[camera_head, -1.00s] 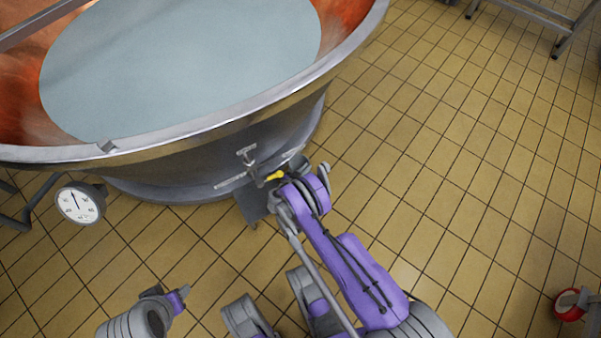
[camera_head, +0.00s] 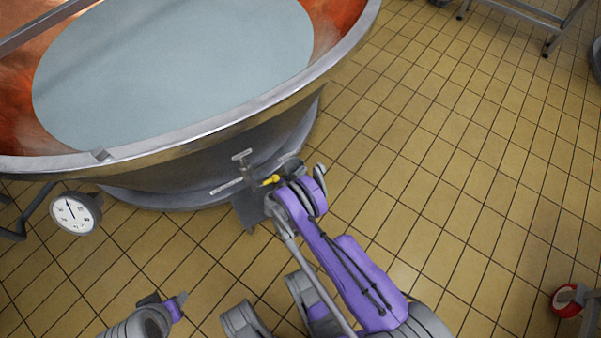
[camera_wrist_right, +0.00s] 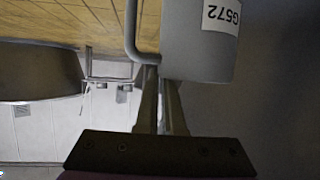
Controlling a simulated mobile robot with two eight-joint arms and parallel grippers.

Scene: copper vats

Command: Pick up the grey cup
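The grey cup (camera_wrist_right: 197,45) fills the top middle of the right wrist view. It bears a white label reading G572, and its handle loops out to the left. The fingers of my right gripper (camera_wrist_right: 160,80) are close together at the lower end of that handle and appear shut on it. In the head view my right gripper (camera_head: 277,188) is low beside the vat, partly hidden by its own wrist; I cannot clearly make out the cup there. My left gripper (camera_head: 182,299) is at the bottom left, small, its finger opening unclear.
A large copper vat (camera_head: 190,142) with a steel rim and pale liquid fills the upper left. A round dial (camera_head: 76,212) stands below its rim. A yellow-handled fitting (camera_head: 270,180) is near my right gripper. The tiled floor (camera_head: 470,190) to the right is open.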

